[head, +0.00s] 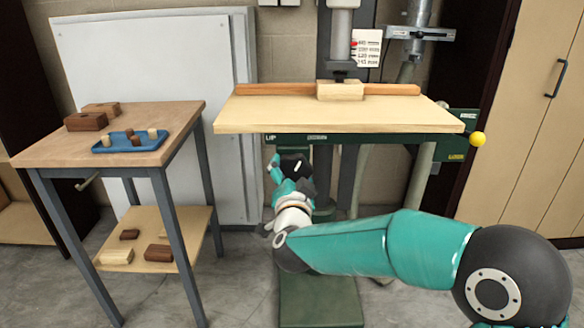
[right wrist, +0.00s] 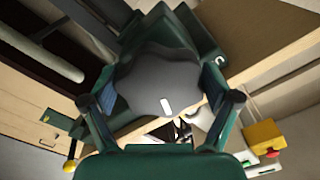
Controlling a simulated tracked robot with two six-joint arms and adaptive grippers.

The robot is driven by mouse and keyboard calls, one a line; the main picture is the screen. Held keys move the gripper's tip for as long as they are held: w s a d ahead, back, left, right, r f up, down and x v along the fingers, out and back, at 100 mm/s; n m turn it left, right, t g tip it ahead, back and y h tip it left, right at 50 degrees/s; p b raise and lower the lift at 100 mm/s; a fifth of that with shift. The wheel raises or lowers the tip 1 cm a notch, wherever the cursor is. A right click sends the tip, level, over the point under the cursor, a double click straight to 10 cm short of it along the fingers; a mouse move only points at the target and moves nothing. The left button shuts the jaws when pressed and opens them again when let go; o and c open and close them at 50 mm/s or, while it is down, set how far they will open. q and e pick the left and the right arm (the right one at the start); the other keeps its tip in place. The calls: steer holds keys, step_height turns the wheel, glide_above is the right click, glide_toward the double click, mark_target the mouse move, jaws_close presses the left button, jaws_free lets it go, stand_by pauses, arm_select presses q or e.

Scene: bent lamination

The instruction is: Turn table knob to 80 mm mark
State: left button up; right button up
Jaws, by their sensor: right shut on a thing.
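The table knob (head: 294,165) is a black lobed knob with a white mark, under the front edge of the machine's wooden table (head: 300,118). My right gripper (head: 289,175) reaches up to it from below and partly covers it. In the right wrist view the knob (right wrist: 158,75) fills the space between the two fingers (right wrist: 163,100), which are shut on its sides. Its white mark shows near its edge at the finger side. An "UP" label (head: 270,138) is on the green front rail. I cannot make out an 80 mm mark. My left gripper is not in view.
A pale block (head: 340,90) and an orange-brown fence (head: 275,89) lie on the machine table. A yellow ball (head: 477,139) sticks out at its right end. At left, a side table (head: 50,151) holds a blue tray (head: 168,144) and brown blocks (head: 86,121).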

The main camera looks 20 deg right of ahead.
step_height(320, 180, down, 2)
steer(key=shift+n, duration=0.7)
steer(key=shift+p, duration=0.3)
steer(key=o, duration=0.9)
steer(key=shift+d, duration=0.1)
steer(key=shift+d+r, duration=0.1)
steer(key=shift+r, duration=0.05)
steer(key=shift+s+a+r, duration=0.1)
steer(key=shift+s+a, duration=0.1)
steer(key=shift+s, duration=0.2)
steer(key=v, duration=1.1)
steer(key=shift+f, duration=0.2)
